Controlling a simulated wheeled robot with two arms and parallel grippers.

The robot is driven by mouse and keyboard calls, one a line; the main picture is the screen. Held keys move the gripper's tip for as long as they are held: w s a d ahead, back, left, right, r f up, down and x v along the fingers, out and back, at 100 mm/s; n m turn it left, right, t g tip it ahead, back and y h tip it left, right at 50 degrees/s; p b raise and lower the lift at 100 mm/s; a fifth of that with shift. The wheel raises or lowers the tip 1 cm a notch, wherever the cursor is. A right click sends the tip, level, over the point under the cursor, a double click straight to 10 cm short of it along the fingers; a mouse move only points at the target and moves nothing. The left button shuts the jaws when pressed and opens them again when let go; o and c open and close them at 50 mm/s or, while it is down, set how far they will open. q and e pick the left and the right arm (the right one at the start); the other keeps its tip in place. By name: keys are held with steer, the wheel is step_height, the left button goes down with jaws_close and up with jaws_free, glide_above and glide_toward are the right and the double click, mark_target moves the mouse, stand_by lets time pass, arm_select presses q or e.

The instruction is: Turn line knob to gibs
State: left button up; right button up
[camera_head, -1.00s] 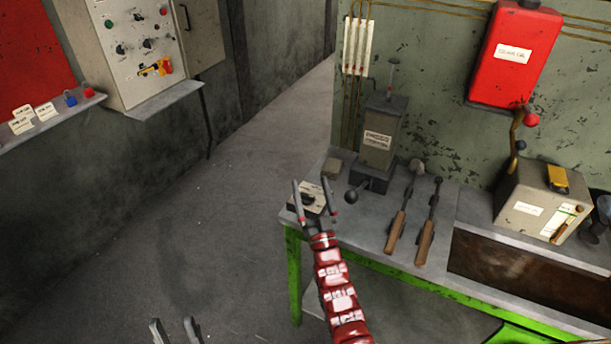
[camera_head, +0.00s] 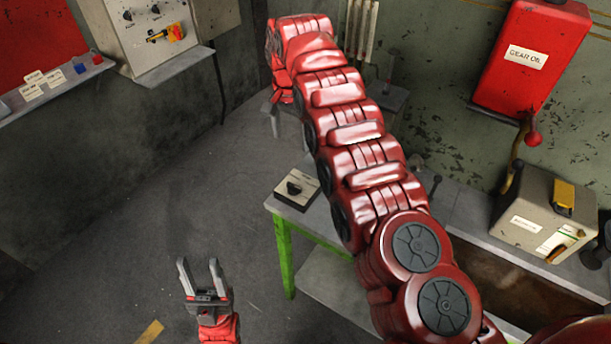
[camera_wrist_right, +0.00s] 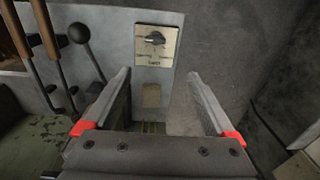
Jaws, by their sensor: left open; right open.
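The line knob (camera_head: 297,188) is a black knob on a small pale plate at the left front corner of the bench. It also shows in the right wrist view (camera_wrist_right: 155,38), near the top, with lettering too small to read. My right gripper (camera_wrist_right: 160,77) is open and empty; in that view the knob appears beyond and between its fingertips, apart from them. In the head view my right arm reaches over the bench to the wall side, its gripper mostly hidden. My left gripper (camera_head: 200,264) is open and empty over the floor, left of the bench.
A red gear oil tank (camera_head: 528,58) hangs on the wall above a grey box (camera_head: 535,210). A control cabinet (camera_head: 150,35) and a shelf (camera_head: 55,95) are at the left. Floor between is clear.

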steer(key=b, duration=0.5)
glide_above(294, 185)
step_height(294, 185, down, 6)
step_height(294, 185, down, 9)
steer(key=p, duration=0.3)
steer(key=shift+s+f, duration=0.1)
steer(key=shift+f, duration=0.75)
